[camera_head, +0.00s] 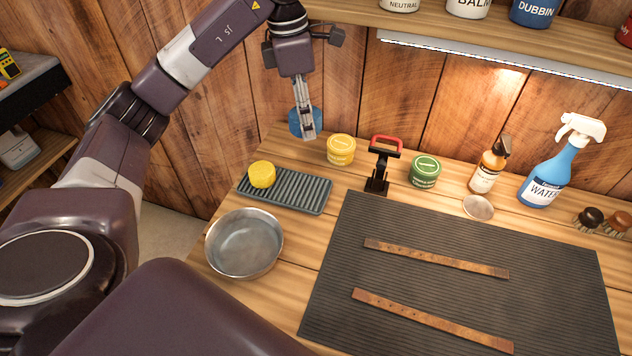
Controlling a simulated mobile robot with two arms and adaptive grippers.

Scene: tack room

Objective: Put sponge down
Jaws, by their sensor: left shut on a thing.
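My left gripper (305,108) points down above the back left of the workbench, near the wooden wall. It is shut on a blue sponge (295,122), a rounded piece partly hidden by the fingers. The blue sponge appears held in the air, clear of the bench. A yellow sponge-like round piece (262,174) sits on the left part of a grey ribbed tray (312,194), below and left of the gripper. My right gripper is not in view.
A metal bowl (244,243) stands in front of the tray. A yellow tin (341,150), a red-handled black clamp (377,180) and a green tin (424,171) line the back. Bottles stand further right. A dark mat (400,285) bears two leather straps (436,258).

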